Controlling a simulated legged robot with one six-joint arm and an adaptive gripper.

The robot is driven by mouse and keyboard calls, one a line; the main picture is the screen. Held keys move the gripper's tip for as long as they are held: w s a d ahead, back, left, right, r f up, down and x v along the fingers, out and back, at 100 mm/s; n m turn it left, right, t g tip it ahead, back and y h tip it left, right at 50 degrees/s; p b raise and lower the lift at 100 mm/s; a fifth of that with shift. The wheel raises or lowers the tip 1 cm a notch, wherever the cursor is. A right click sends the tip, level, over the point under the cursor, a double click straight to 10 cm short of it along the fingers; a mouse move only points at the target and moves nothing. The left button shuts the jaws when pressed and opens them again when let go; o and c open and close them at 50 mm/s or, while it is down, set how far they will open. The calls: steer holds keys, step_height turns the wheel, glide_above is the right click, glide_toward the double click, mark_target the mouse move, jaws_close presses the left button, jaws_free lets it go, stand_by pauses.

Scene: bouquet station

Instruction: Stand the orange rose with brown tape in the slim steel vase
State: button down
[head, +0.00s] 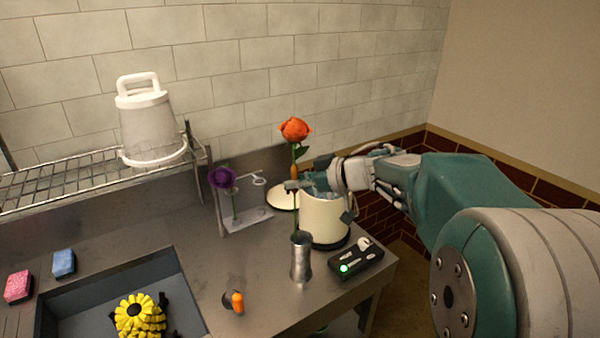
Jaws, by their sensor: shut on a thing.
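The orange rose (295,130) is upright in the head view, with green leaves and a band of brown tape (295,171) on its stem. My gripper (293,185) is shut on the stem at about the tape, coming from the right. The slim steel vase (301,257) stands upright on the steel counter below the rose. The lower stem runs down to the vase's mouth; I cannot tell whether its tip is inside or behind the rim.
A cream pot (325,220) stands close behind the vase, and a black box with a green light (356,261) is to its right. A purple flower (222,178) is in a rack at left. An orange-handled tool (236,301) lies front left, near the sink (185,280) holding a yellow flower (136,315).

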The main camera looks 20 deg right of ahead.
steer(key=shift+d+f, duration=0.15)
steer(key=shift+f, duration=0.25)
step_height(320, 180, down, 8)
steer(key=shift+d+r, duration=0.15)
steer(key=shift+d, duration=0.3)
stand_by(0.4)
steer(key=shift+d+f, duration=0.2)
steer(key=shift+d, duration=0.05)
steer(key=shift+a+f, duration=0.1)
steer(key=shift+f, duration=1.05)
